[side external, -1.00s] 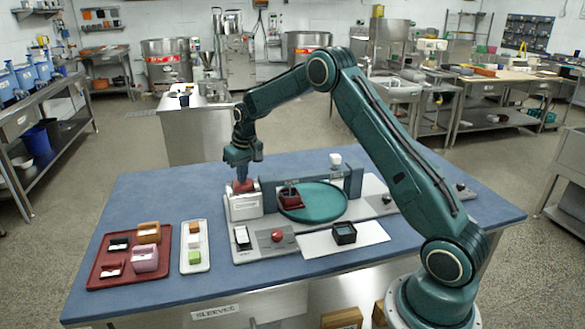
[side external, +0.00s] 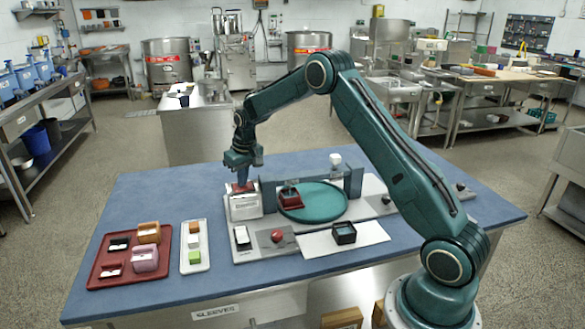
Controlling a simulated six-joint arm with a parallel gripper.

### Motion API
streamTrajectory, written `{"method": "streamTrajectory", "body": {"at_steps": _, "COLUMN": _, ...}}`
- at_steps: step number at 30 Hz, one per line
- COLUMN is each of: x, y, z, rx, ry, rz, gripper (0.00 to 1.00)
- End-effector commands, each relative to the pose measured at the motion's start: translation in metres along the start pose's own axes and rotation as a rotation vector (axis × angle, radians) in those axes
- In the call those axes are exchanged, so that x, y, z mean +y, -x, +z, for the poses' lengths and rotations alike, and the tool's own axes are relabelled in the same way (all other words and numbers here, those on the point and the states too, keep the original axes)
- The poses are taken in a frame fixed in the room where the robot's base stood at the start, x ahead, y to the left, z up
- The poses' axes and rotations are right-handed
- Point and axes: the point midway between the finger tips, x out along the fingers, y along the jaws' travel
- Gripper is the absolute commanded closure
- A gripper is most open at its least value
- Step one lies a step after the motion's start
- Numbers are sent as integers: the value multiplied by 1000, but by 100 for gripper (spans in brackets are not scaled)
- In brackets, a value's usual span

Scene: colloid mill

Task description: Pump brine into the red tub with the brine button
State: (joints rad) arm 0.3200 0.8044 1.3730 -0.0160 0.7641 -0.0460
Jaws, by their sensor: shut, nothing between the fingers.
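A dark red tub (side external: 290,201) sits at the left side of the round green turntable (side external: 325,205). Left of the turntable stands a white box (side external: 245,208) with a red button (side external: 243,187) on top and a label too small to read. I cannot tell for sure that this is the brine button. My gripper (side external: 242,183) is shut and empty, pointing down onto the red button; its tips seem to touch it. The tub's inside is too small to tell any liquid in it.
A red tray (side external: 122,284) with several small boxes and a white tray (side external: 194,268) with small blocks lie at the left. A round red knob (side external: 277,235) and a black open box (side external: 344,233) stand in front of the turntable. The blue tabletop behind is clear.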

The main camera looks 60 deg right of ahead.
Motion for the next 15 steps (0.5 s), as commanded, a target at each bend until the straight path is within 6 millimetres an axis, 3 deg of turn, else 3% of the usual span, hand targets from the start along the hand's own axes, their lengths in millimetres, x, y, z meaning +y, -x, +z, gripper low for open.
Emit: {"method": "streamTrajectory", "body": {"at_steps": 15, "x": 0, "y": 5, "z": 0, "rx": -2, "ry": 0, "rz": 0, "gripper": 100}}
